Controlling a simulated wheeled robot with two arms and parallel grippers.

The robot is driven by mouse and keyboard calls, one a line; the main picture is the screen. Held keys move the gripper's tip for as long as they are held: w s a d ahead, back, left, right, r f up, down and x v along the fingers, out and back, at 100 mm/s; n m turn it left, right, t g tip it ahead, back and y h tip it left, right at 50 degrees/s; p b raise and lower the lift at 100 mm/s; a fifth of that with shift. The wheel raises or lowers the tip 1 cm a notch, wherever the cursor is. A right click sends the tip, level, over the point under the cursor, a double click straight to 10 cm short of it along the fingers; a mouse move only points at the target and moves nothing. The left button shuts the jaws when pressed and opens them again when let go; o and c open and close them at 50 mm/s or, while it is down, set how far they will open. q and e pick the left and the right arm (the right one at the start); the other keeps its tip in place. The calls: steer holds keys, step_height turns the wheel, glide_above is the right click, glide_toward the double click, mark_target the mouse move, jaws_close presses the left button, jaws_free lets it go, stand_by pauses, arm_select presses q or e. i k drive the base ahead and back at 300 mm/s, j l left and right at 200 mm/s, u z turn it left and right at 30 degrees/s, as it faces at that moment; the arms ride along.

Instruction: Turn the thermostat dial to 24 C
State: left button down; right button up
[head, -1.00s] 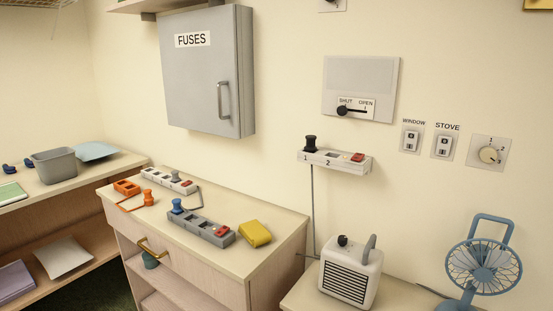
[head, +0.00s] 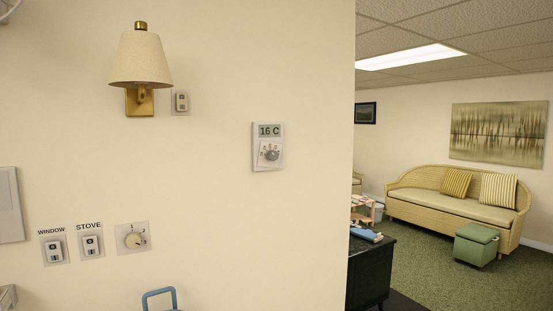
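The thermostat (head: 267,146) is a small white panel on the cream wall, right of the wall lamp, in the head view. Its display (head: 270,130) reads 16 C. Below the display is a round grey dial (head: 271,153) with small marks around it, too small to read. Neither of my grippers is in view.
A wall lamp (head: 140,62) sticks out left of the thermostat, beside a switch (head: 181,102). The wall ends at right; beyond are a dark cabinet (head: 368,268) and a sofa (head: 460,196).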

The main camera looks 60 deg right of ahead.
mark_target(272, 154)
steer(key=z, duration=1.85)
